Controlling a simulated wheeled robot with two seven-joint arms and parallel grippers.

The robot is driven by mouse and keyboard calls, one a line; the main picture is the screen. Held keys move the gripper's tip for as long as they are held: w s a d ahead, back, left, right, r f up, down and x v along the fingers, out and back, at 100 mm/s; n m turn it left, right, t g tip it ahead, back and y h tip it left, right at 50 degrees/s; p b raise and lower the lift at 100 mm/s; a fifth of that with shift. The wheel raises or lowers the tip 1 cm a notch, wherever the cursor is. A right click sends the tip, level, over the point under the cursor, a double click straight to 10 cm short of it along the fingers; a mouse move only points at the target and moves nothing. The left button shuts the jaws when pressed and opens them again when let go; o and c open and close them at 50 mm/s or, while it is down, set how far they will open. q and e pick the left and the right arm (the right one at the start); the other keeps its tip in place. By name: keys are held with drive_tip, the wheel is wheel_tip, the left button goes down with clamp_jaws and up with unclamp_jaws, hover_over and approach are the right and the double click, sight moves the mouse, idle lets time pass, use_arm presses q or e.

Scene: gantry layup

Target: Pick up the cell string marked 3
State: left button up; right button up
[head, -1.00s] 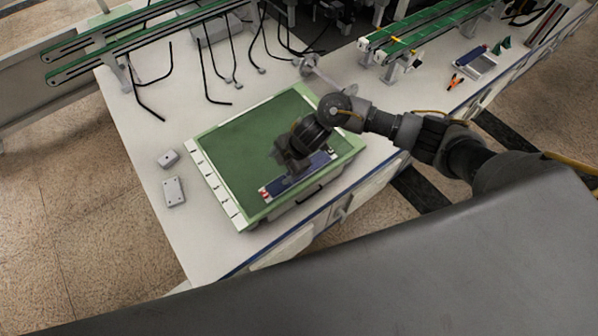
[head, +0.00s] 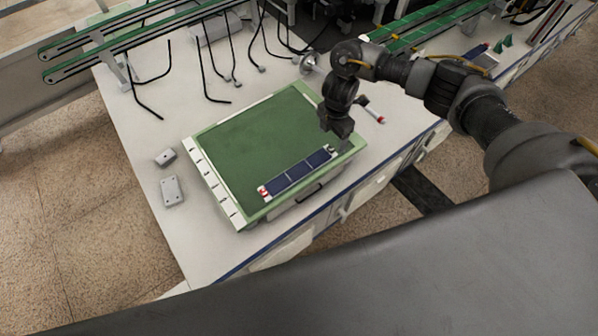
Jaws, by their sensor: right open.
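One blue cell string (head: 295,174) lies flat on the green top of a pale green-framed layup board (head: 245,130), near its front edge. It has a red and white piece at its left end and a small light piece at its right end. Its number is too small to read. My right gripper (head: 343,148) is open, pointing down by the board's right corner, just right of the string's right end. I cannot tell its height above the board. My left gripper is not in view.
A rod with a red end (head: 376,118) shows behind my right gripper, with a round disc (head: 308,63) further left. Two grey blocks (head: 173,190) sit left of the board. Black cables (head: 208,75) and green conveyors (head: 150,20) are behind. Most of the board is clear.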

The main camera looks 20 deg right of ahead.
sight(330, 149)
drive_tip(key=shift+s+f+b, duration=0.1)
drive_tip(key=shift+f+b, duration=0.45)
drive_tip(key=shift+f, duration=2.35)
drive_tip(key=shift+c, duration=0.2)
drive_tip(key=c, duration=1)
drive_tip(key=shift+r, duration=0.15)
